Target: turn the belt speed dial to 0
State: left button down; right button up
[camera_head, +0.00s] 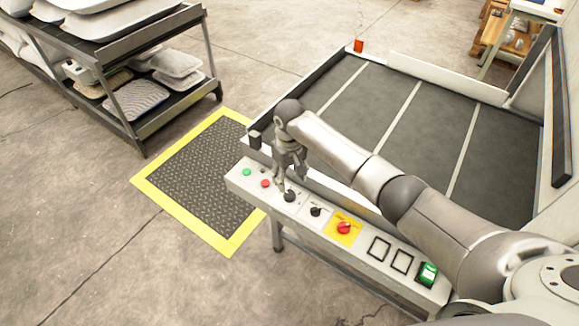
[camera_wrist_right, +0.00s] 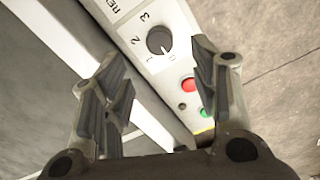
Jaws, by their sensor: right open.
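The belt speed dial (camera_wrist_right: 160,41) is a black round knob on the white control panel (camera_wrist_right: 137,22), with the numbers 0 to 3 around it. A pale pointer mark on it seems to face the 0 side; its exact setting is hard to tell. In the head view the dial (camera_head: 290,196) lies just below my right gripper (camera_head: 287,180). My right gripper (camera_wrist_right: 160,78) is open and empty, its fingers apart with the dial showing between and beyond the tips. Contact does not show. My left gripper is not in view.
A green button (camera_head: 247,172) and red button (camera_head: 265,184) sit left of the dial. A second black knob (camera_head: 316,211) and a red stop button (camera_head: 344,228) on yellow sit right. The dark conveyor belt (camera_head: 385,110) lies behind. A pillow rack (camera_head: 135,130) stands left.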

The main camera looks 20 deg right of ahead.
jog(key=shift+r, duration=2.1)
